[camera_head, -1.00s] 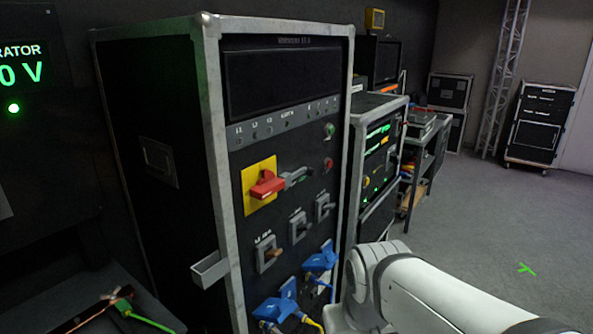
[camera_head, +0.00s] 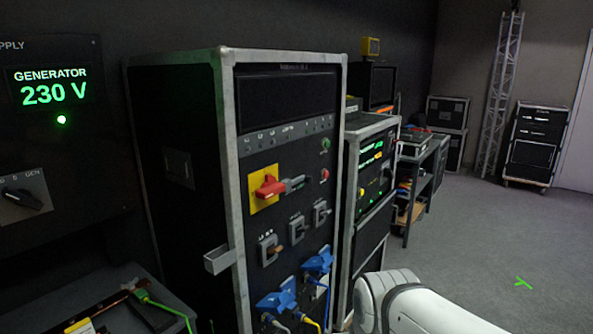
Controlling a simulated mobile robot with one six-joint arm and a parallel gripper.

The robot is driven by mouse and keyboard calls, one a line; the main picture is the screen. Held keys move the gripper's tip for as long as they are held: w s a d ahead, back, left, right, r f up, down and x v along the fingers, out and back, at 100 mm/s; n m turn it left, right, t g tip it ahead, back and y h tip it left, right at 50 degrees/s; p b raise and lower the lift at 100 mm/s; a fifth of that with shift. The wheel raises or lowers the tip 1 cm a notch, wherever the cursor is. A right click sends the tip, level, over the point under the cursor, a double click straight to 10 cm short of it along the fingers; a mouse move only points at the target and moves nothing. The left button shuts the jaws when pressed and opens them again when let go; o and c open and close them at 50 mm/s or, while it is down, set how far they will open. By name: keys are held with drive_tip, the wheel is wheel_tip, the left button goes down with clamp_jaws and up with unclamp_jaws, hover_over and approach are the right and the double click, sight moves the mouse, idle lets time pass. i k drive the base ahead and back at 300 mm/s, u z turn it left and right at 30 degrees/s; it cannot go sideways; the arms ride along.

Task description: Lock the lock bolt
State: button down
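A red rotary handle (camera_head: 269,187) sits on a yellow plate (camera_head: 258,205) on the front of the black rack cabinet (camera_head: 184,231). A short grey piece (camera_head: 293,184) lies just right of the handle. It may be the lock bolt, but it is too small to tell its position or whether it is engaged. Part of my white arm shows at the bottom right. My gripper is out of view.
Blue plugs (camera_head: 277,300) with cables stick out low on the cabinet front. A grey bracket (camera_head: 217,261) juts from its front left edge. A generator panel (camera_head: 53,134) reads 230 V at left. A second rack (camera_head: 372,185) stands behind. Floor at right is clear.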

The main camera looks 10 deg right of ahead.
sight(309, 179)
drive_tip(key=z, duration=0.55)
drive_tip(key=i, duration=1.65)
drive_tip(key=u, duration=0.35)
